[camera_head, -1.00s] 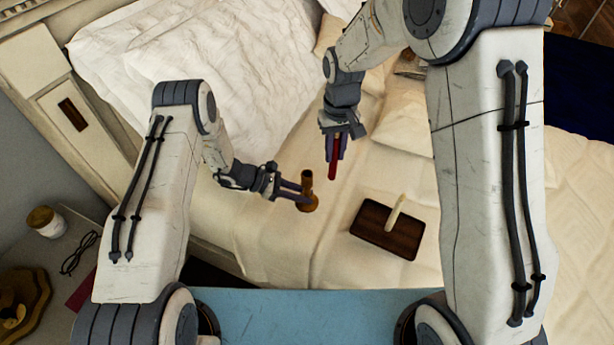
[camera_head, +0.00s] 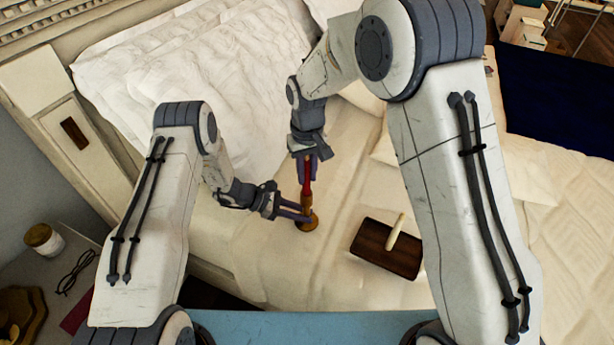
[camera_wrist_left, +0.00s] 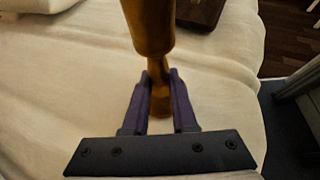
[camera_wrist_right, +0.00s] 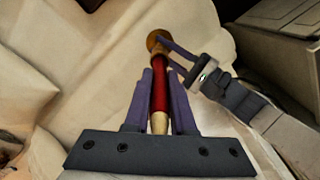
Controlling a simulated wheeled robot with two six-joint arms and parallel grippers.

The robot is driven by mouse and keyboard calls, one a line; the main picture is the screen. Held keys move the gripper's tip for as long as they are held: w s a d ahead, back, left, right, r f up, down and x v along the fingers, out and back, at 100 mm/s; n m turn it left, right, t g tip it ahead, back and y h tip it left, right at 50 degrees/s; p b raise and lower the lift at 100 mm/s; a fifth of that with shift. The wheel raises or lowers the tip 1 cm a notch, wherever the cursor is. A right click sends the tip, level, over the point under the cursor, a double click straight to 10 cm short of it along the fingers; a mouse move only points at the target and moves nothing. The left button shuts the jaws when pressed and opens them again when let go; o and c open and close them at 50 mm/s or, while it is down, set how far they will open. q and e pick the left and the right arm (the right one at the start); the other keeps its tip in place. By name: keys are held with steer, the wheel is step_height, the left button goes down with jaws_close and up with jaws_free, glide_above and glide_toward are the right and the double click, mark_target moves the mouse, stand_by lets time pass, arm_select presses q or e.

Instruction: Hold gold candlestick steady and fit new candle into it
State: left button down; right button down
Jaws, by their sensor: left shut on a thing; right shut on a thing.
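The gold candlestick (camera_head: 308,222) stands upright on the bed. My left gripper (camera_head: 302,213) is shut on its stem from the left; the left wrist view shows the candlestick (camera_wrist_left: 150,28) large, with its stem between the fingers (camera_wrist_left: 158,98). My right gripper (camera_head: 306,170) is shut on the red candle (camera_head: 307,180) and holds it upright directly above the candlestick. In the right wrist view the red candle (camera_wrist_right: 159,92), with a pale end toward the camera, lines up with the candlestick (camera_wrist_right: 157,42). Whether the candle's lower end is inside the cup cannot be told.
A dark wooden board (camera_head: 385,249) with a cream candle (camera_head: 396,231) on it lies on the bed to the right. White pillows (camera_head: 200,90) lie behind. A nightstand with a jar (camera_head: 44,239) and glasses (camera_head: 76,272) is at left.

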steer(key=shift+f, duration=0.65)
steer(key=shift+f, duration=0.1)
steer(key=c, duration=0.8)
jaws_free()
steer(key=shift+o, duration=0.2)
